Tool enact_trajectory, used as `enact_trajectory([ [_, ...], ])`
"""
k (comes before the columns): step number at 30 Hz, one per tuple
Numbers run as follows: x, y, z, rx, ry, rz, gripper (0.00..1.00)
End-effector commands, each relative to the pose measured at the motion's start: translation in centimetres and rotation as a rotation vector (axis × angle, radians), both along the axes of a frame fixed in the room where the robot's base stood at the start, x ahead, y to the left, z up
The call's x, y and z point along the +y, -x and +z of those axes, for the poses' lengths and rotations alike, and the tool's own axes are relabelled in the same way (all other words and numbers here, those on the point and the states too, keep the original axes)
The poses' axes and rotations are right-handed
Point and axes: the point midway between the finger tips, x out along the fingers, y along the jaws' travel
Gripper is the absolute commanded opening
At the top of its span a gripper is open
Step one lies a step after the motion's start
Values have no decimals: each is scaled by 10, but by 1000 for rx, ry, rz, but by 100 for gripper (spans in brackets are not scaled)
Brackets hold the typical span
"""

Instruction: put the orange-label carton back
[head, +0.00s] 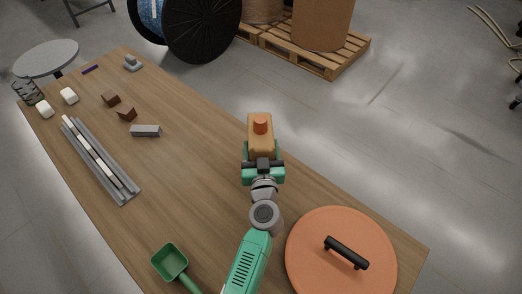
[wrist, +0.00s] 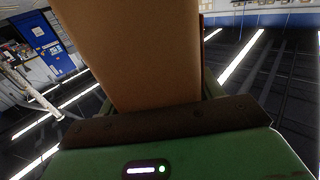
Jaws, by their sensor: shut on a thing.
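My gripper (head: 263,153) is over the right half of the wooden table, its green fingers shut on a tan-brown carton (head: 254,143). A small orange cylinder-like part shows at the carton's far end in the head view. In the wrist view the carton (wrist: 135,50) fills the upper middle as a plain brown face, above the dark bar and green body of my gripper. No label can be made out on that face. I cannot tell how high the carton is above the table. Its underside is hidden.
A round orange lid (head: 320,240) with a black handle lies at the table's near right. A green scoop (head: 170,262) lies near left. Grey rails (head: 85,150), a grey bar (head: 146,131), brown blocks (head: 127,114) and white blocks (head: 69,96) lie at left. The middle tabletop is clear.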

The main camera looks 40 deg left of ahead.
Motion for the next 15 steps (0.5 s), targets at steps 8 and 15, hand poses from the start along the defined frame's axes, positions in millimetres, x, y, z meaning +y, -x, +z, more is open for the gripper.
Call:
enact_trajectory([
  [8,0,0,-1,-2,-1,0,16],
  [15,0,0,-1,-1,-1,0,87],
])
